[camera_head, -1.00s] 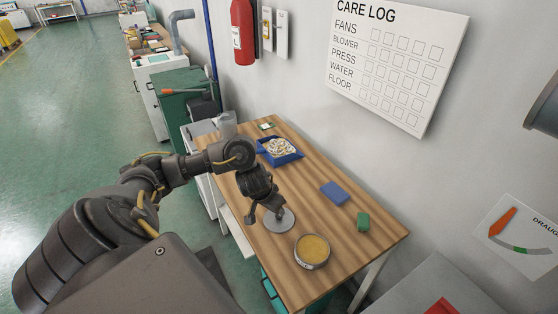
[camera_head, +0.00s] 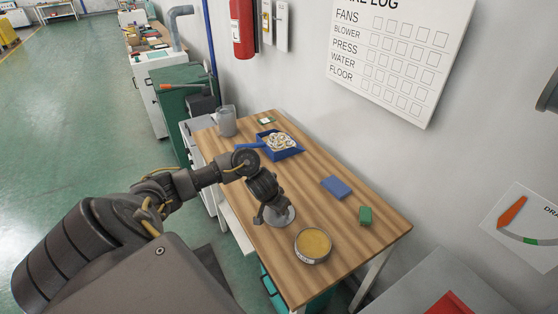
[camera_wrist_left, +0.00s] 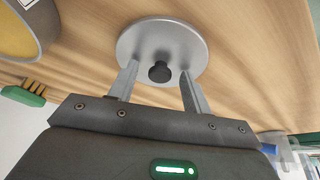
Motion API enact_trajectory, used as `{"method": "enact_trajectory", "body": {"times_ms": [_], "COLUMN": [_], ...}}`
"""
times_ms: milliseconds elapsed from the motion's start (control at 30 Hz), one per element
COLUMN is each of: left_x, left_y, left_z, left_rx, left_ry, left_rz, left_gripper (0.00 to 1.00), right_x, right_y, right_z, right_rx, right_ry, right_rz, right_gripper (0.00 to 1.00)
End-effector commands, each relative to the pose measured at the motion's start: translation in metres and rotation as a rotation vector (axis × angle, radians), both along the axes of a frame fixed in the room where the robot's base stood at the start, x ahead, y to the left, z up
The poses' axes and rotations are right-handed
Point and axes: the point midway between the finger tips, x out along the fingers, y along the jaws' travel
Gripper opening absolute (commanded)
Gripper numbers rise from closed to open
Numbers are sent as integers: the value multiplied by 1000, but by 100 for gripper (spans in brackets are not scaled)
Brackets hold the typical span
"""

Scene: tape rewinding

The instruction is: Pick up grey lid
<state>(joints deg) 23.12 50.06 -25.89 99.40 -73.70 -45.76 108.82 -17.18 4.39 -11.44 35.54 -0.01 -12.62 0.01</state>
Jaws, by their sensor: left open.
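The grey lid (camera_wrist_left: 143,42) is a flat round disc with a dark knob (camera_wrist_left: 159,72), lying on the wooden table. In the head view the lid (camera_head: 289,215) shows partly behind my left gripper (camera_head: 268,214). In the left wrist view my left gripper (camera_wrist_left: 155,82) is open, its two fingers pointing at the lid with the knob between them in the picture. I cannot tell whether the fingers touch the lid. A round tin (camera_head: 313,245) with yellowish contents stands beside the lid, nearer the front. My right gripper is not in view.
A blue tray (camera_head: 290,153) with pale ring-like pieces lies further back on the table (camera_head: 300,185). A grey jug (camera_head: 226,121) stands at the far end.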

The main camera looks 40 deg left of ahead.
Motion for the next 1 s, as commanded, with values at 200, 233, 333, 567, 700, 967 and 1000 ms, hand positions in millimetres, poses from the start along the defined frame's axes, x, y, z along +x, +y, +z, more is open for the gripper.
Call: {"method": "enact_trajectory", "body": {"times_ms": [200, 233, 333, 567, 700, 967, 1000], "left_x": [0, 0, 0, 0, 0, 1, 2], "left_y": [0, 0, 0, 0, 0, 0, 0], "left_z": [1, 1, 1, 1, 1, 20, 27], "left_rx": [0, 0, 0, 0, 0, 1, 0], "left_ry": [0, 0, 0, -1, -1, -4, -5], "left_rz": [0, 0, 0, 0, 0, -1, -2], "left_gripper": [37, 33, 20, 1, 1, 1, 1], "right_x": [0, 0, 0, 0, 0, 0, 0], "right_y": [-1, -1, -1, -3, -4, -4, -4], "right_z": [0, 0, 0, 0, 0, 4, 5], "right_rx": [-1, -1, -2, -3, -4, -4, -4], "right_ry": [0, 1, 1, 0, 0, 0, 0], "right_rz": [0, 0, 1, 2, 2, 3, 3], "right_gripper": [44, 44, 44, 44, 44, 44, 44]}}
